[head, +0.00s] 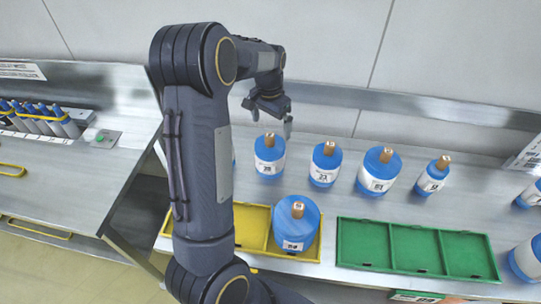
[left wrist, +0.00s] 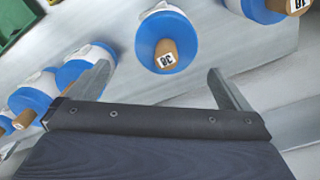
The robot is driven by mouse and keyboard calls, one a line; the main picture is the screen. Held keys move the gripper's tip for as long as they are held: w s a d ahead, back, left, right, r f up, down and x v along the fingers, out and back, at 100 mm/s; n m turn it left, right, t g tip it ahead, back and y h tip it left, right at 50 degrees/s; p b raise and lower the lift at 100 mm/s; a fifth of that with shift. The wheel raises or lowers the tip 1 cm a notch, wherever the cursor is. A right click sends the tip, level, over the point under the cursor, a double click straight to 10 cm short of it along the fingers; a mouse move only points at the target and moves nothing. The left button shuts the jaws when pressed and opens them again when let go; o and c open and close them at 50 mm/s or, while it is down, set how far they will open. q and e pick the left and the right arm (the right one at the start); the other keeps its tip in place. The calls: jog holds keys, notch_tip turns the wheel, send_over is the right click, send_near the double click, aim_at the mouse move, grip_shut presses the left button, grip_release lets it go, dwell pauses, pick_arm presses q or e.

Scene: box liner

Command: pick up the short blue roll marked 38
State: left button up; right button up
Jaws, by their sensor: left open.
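The short blue roll marked 38 (head: 269,160) stands upright on the steel bench, with a white label and a brown core on top. It also shows in the left wrist view (left wrist: 168,28), its end marked 38 seen upside down. My left gripper (head: 272,120) is open and empty, above and behind the roll in the head view. In the left wrist view the two fingers (left wrist: 158,80) are spread wide, with the roll beyond the gap between them, not held. My right gripper is not in view.
Blue rolls (head: 323,165), (head: 377,172) and (head: 432,175) stand to the right. A yellow tray (head: 250,223) in front holds a larger blue roll (head: 296,224). An empty green tray (head: 415,247) lies beside it. A rail (head: 400,108) runs behind. My left arm hides part of the bench.

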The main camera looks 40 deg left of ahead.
aim_at(270, 135)
pick_arm(q)
jog(key=shift+w+a+f, duration=0.2)
jog(key=shift+f, duration=0.2)
jog(key=shift+w+a+f, duration=0.15)
jog(key=shift+f, duration=0.25)
jog(key=f+p, duration=0.2)
jog(key=f, duration=0.4)
jog(key=shift+s+f, duration=0.2)
jog(key=shift+f, duration=0.4)
jog(key=shift+c, duration=0.3)
jog(key=c, duration=1.7)
jog(key=shift+w+r, duration=0.1)
jog(key=shift+c, duration=0.2)
